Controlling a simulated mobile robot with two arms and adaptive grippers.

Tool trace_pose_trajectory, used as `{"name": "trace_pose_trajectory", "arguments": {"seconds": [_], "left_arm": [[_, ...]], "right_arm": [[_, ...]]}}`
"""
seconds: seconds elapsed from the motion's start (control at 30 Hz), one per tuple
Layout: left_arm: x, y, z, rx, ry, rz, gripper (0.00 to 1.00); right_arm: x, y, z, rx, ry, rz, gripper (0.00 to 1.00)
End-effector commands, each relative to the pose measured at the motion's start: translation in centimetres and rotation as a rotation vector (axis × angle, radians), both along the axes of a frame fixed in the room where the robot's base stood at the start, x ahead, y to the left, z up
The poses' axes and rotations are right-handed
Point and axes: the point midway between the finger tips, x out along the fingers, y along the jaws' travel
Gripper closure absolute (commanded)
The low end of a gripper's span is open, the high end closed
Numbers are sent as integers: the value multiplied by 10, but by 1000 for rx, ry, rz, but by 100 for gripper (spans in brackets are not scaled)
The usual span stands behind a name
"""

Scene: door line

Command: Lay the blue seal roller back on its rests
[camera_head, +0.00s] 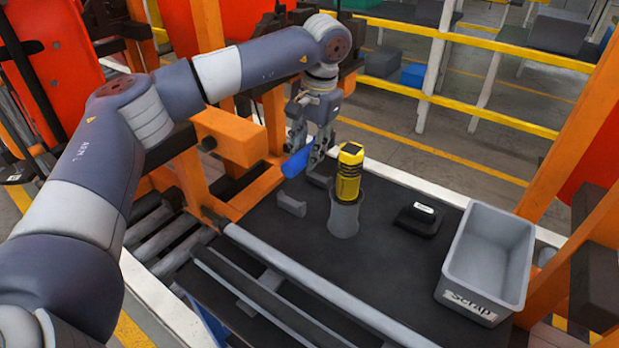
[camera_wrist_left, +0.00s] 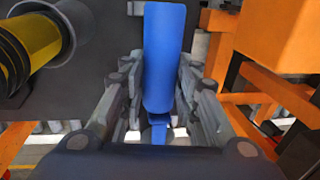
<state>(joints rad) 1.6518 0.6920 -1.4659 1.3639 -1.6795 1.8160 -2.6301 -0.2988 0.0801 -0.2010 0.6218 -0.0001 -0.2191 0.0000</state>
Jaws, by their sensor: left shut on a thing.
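The blue seal roller (camera_head: 296,163) is held in my left gripper (camera_head: 309,155), above the far left edge of the dark table. In the left wrist view the blue roller (camera_wrist_left: 164,58) lies lengthwise between the two fingers (camera_wrist_left: 160,100), which close on it from both sides. A small grey notched block (camera_head: 291,203) stands on the table just in front of the gripper. Another grey piece (camera_head: 320,180) shows behind it, partly hidden; these look like the rests. The roller appears apart from them. My right gripper is not in view.
A yellow and black tool (camera_head: 349,172) stands in a grey cup (camera_head: 344,215) close right of the gripper. A black device (camera_head: 418,219) and a grey scrap bin (camera_head: 482,302) are farther right. Orange posts (camera_head: 235,139) stand left; a grey rail (camera_head: 310,282) crosses the front.

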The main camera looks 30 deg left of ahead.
Motion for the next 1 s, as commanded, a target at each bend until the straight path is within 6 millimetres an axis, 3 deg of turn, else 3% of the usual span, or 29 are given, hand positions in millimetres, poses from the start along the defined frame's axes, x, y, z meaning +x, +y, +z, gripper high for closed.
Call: {"name": "trace_pose_trajectory", "arguments": {"seconds": [0.5,0.87,0.9,0.97,1.0], "left_arm": [[0,0,-66,0,1,0,100],[0,0,-74,0,-2,0,100],[0,0,-74,0,-1,0,67],[0,0,-74,0,-1,0,53],[0,0,-74,0,-1,-1,51]], "right_arm": [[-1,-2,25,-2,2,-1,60],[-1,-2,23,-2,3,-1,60],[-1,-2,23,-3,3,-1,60],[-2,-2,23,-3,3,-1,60],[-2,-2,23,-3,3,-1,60]]}}
